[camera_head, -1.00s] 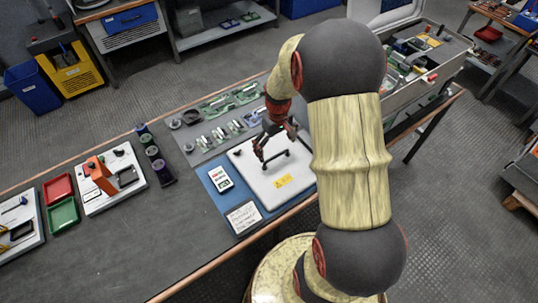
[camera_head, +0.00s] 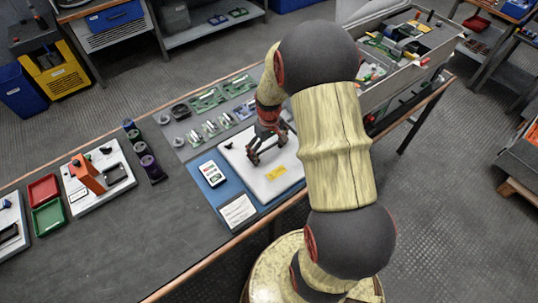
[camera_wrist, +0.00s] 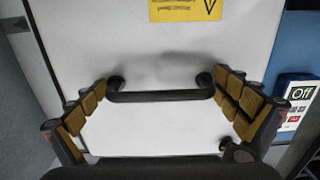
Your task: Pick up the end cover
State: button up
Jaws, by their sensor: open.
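The end cover (camera_head: 290,178) looks to be the white panel with a yellow label, lying flat on a blue board on the bench. In the wrist view the cover (camera_wrist: 190,140) fills the middle, and its black bar handle (camera_wrist: 160,97) runs crosswise. My gripper (camera_head: 267,153) is over the cover in the head view and hides most of the handle. In the wrist view my gripper (camera_wrist: 165,92) is open, with one finger beyond each end of the handle. No finger visibly touches it. A dark knob (camera_wrist: 228,146) sits near the right finger.
An "Off" sign (camera_head: 212,173) and a white paper card (camera_head: 238,211) lie left of the cover. Green boards (camera_head: 207,100) and small metal parts are behind it. A grey bin of parts (camera_head: 385,75) stands to the right. Bare bench (camera_head: 130,240) lies at the front left.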

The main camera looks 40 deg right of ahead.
jog(key=shift+c, duration=0.9)
jog(key=shift+s, duration=0.1)
jog(key=c, duration=1.1)
jog(key=shift+c, duration=0.3)
